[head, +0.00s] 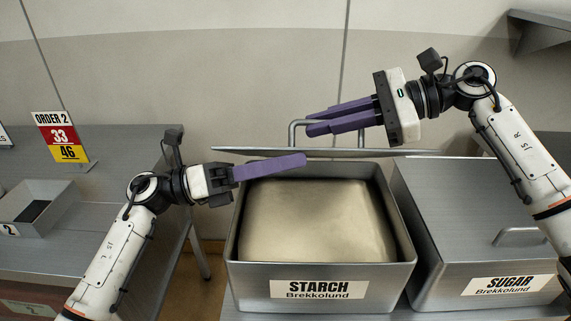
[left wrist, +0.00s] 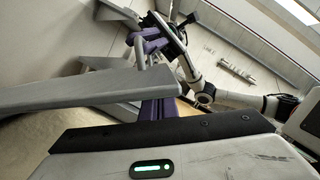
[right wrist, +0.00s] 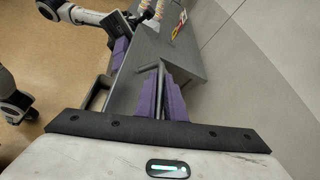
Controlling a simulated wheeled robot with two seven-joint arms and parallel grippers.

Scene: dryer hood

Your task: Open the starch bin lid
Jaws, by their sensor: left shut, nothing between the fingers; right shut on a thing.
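The starch bin (head: 320,276) is a grey metal box with a STARCH label, and its top is open on a smooth pale mass of starch (head: 318,218). Its lid (head: 385,153) shows nearly edge-on above the bin's back rim, raised off the opening. My right gripper (head: 312,122) is shut on the lid's bar handle (head: 293,133); the handle also shows between the purple fingers in the right wrist view (right wrist: 160,88). My left gripper (head: 302,160) is shut and empty, its fingers over the back of the opening, close to the lid; I cannot tell if they touch.
The closed sugar bin (head: 440,215), with its own lid handle (head: 520,237), stands close on the right. On the left a grey table (head: 110,150) holds an order sign (head: 62,137) and a small tray (head: 40,222). A wall stands behind; a shelf (head: 545,32) is at upper right.

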